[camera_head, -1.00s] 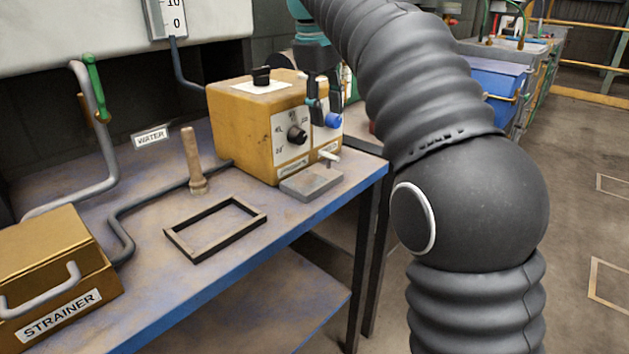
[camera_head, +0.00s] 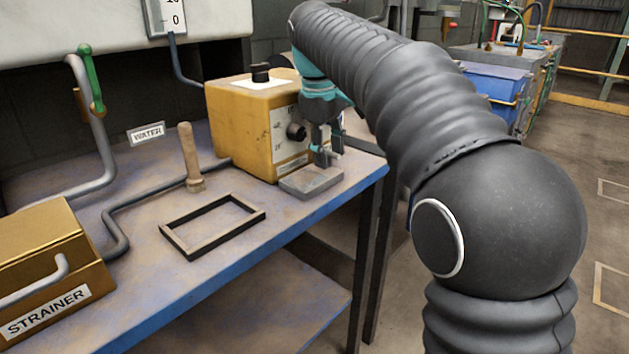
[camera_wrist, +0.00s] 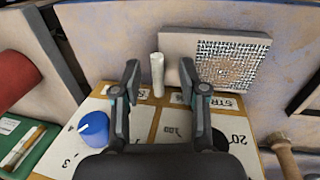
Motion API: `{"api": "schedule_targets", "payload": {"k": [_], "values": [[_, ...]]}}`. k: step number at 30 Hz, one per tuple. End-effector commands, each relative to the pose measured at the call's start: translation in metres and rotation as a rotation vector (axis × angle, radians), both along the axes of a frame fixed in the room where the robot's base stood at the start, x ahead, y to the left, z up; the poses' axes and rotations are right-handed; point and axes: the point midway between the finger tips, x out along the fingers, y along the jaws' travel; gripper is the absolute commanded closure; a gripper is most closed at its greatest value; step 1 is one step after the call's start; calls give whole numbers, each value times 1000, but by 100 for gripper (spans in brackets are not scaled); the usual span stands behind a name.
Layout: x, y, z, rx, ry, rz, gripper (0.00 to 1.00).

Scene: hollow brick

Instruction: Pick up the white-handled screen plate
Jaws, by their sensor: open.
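The screen plate (camera_head: 311,184) is a flat grey plate at the table's front edge, by the foot of the yellow box. In the wrist view the screen plate (camera_wrist: 232,62) shows a speckled mesh patch. Its white handle (camera_wrist: 157,76) is a short white rod between my fingertips, with a gap on each side. My gripper (camera_head: 327,157) is open in front of the yellow box, just above the plate; it also shows in the wrist view (camera_wrist: 160,80). In the head view my gripper largely hides the handle. How the handle joins the plate is not clear.
The yellow box (camera_head: 240,120) with knobs stands right behind my gripper. A blue knob (camera_wrist: 94,128) is close to my left finger in the wrist view.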

Motion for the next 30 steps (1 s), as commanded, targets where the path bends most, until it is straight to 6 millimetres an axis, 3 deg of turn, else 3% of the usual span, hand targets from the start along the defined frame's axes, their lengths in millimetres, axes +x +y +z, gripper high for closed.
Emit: {"api": "schedule_targets", "payload": {"k": [4, 9, 23, 30], "values": [[0, 0, 1, 0, 0, 0, 60], [0, 0, 1, 0, 0, 0, 100], [0, 0, 4, 0, -1, 0, 100], [1, 0, 28, 0, -2, -1, 100]]}}
